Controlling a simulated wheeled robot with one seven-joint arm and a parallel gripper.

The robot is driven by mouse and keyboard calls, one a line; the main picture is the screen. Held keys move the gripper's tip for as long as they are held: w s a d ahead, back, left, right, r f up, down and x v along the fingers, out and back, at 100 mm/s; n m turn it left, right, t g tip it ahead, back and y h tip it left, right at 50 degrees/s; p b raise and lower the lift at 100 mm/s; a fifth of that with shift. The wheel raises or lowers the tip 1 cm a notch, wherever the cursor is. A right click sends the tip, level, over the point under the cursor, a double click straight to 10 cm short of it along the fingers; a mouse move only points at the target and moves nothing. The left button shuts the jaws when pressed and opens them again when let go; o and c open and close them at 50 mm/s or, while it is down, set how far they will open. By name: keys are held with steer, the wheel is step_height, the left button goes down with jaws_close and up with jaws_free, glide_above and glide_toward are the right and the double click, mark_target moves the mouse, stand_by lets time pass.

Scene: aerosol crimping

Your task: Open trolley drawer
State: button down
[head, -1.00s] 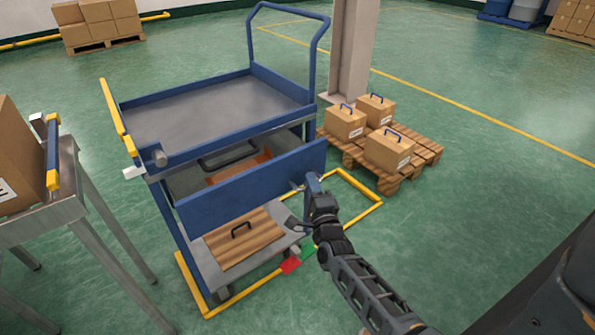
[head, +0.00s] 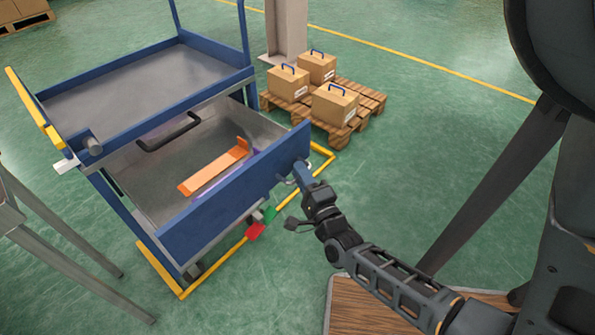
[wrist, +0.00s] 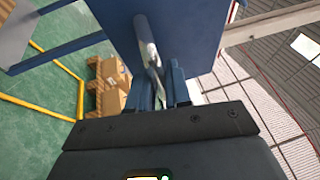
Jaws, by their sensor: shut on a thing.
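The blue trolley (head: 140,85) stands left of centre in the head view. Its drawer is pulled well out; the blue front panel (head: 235,198) stands clear of the frame and the grey inside shows. My gripper (head: 299,178) is at the right end of the panel, shut on the drawer handle. In the wrist view the metal handle (wrist: 147,42) runs along the blue panel (wrist: 185,35) and down between my two fingers (wrist: 165,88). The fingers hide the exact contact.
An orange L-shaped piece (head: 213,170) and a black handle (head: 168,134) show in the drawer. Red (head: 255,231) and green tags are by its underside. Cartons (head: 335,103) sit on a pallet (head: 362,103) behind. A metal table is at the left edge.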

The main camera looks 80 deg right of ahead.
steer(key=c, duration=1.1)
jaws_free()
steer(key=shift+c, duration=0.2)
steer(key=v, duration=0.7)
steer(key=shift+s+a, duration=0.2)
steer(key=shift+a, duration=0.15)
steer(key=shift+f, duration=0.1)
steer(key=s+a+r+n+t+y+p, duration=0.2)
steer(key=a+r+n+y+p, duration=0.5)
steer(key=a+r+n+y, duration=0.9)
steer(key=a+r+n+t, duration=0.1)
steer(key=a+r+n, duration=0.7)
steer(key=n, duration=0.5)
steer(key=shift+s+r+n, duration=0.35)
steer(key=shift+r+n, duration=0.05)
steer(key=shift+r, duration=0.1)
